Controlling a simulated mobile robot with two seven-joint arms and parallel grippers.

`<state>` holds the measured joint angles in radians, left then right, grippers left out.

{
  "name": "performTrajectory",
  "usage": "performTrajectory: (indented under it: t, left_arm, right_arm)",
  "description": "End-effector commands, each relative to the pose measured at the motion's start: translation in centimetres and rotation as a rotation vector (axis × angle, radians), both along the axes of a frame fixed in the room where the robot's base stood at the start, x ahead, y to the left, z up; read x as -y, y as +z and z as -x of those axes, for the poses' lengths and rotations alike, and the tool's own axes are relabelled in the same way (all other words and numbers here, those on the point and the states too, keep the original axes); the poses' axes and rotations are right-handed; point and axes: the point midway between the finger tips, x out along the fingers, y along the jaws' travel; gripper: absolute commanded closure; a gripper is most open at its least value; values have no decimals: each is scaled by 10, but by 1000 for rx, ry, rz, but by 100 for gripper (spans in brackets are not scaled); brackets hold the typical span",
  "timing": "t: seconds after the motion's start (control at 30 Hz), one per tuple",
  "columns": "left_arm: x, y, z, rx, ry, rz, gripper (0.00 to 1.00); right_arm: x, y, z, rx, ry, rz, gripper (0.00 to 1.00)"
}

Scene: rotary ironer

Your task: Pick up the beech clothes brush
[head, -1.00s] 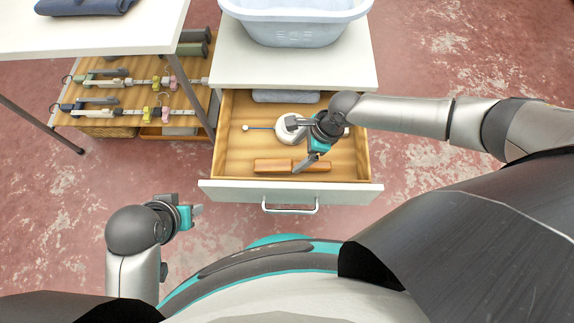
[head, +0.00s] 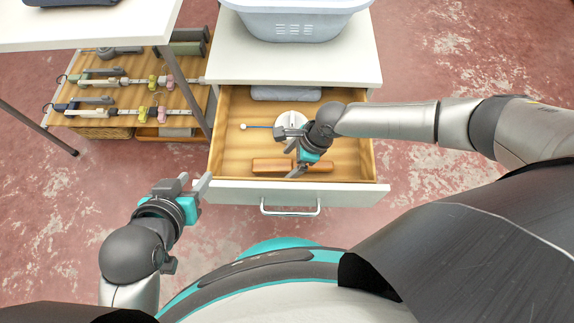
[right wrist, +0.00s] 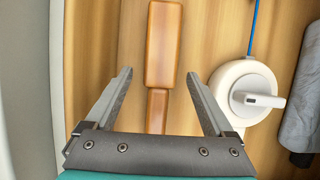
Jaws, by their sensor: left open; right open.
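The beech clothes brush (head: 268,165) lies in the open drawer near its front wall. In the right wrist view the brush (right wrist: 163,45) shows its wide block and narrower handle, lying between the lines of my open fingers. My right gripper (head: 290,156) is open above the brush and hides part of it in the head view; its fingers (right wrist: 158,80) hold nothing. My left gripper (head: 195,187) is open and empty, outside the drawer at its front left corner.
The drawer (head: 225,150) also holds a white round object (head: 292,120) with a blue cord and a grey folded cloth (head: 285,93) at the back. A pale basin (head: 295,22) stands on the white top above. A rack with clamp hangers (head: 110,105) is at left.

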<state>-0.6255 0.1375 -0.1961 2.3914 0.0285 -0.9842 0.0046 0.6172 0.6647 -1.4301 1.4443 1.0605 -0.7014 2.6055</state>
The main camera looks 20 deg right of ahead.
Motion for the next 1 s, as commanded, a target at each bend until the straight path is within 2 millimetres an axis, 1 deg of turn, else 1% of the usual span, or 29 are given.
performTrajectory:
  t: [0.3,0.33,1.0]
  left_arm:
    - [3,0,-1,18,-3,9,55]
    - [3,0,-1,17,-4,9,55]
    - [3,0,-1,17,-4,9,55]
  right_arm:
    - [-1,-1,0,1,0,-1,12]
    - [-1,-1,0,1,0,-1,14]
    - [-1,-1,0,0,0,-1,89]
